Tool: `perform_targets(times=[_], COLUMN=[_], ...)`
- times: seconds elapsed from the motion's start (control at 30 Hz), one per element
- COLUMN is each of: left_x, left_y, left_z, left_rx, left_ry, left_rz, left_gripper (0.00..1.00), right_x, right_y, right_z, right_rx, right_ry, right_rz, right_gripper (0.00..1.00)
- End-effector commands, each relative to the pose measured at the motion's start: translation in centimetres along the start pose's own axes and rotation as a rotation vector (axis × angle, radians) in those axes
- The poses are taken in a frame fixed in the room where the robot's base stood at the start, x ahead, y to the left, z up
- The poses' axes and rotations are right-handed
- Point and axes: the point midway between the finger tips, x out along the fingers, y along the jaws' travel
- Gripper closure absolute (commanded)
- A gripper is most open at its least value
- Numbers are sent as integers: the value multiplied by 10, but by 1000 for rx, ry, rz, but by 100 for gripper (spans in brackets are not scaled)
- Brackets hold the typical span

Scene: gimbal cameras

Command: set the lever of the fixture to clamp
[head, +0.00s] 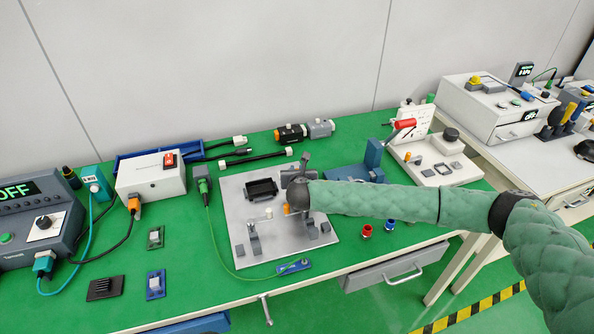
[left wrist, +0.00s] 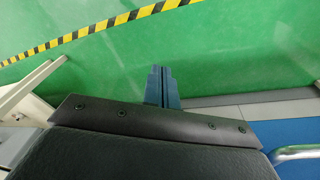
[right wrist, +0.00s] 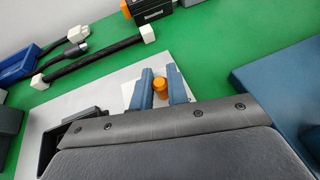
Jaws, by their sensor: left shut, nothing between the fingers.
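The fixture's grey plate (head: 235,205) lies on the green bench, with a black open tray (head: 262,188) and small metal clamp parts (head: 254,240) on it. My right gripper (head: 296,207) is low over the plate's right part. In the right wrist view its two blue fingers (right wrist: 161,90) are apart, with an orange knob (right wrist: 160,87) showing between them; contact cannot be told. The orange knob also shows in the head view (head: 287,209). My gripper and arm hide much of the lever area. My left gripper (left wrist: 161,85) is shut and empty above the floor.
A white board with a red-handled clamp (head: 405,124) stands right of the plate, behind my right arm. A blue block (head: 373,155) is beside it. A white box (head: 150,175) and cables lie to the left. Red and blue small parts (head: 367,230) are near the front edge.

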Motion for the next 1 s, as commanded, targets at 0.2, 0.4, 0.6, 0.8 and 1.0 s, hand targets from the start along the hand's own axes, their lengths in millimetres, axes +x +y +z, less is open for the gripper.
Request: perform_targets(times=[0.2,0.4,0.6,0.8,1.0], left_x=[10,50,66,66,66], left_y=[-1,-5,-6,-6,-6], left_z=[1,4,4,4,4], left_rx=[1,3,2,2,2], left_ry=[-4,-15,-13,-12,-12], left_rz=[-2,-9,-10,-10,-9], left_gripper=[100,100,100,100,100], right_x=[1,3,4,4,4], right_y=[-3,-5,-5,-5,-5], right_z=[2,3,2,2,2], right_rx=[-17,-54,-72,-72,-72], right_ry=[2,1,0,-1,-1], right_rz=[40,129,173,175,174], right_gripper=[100,100,100,100,63])
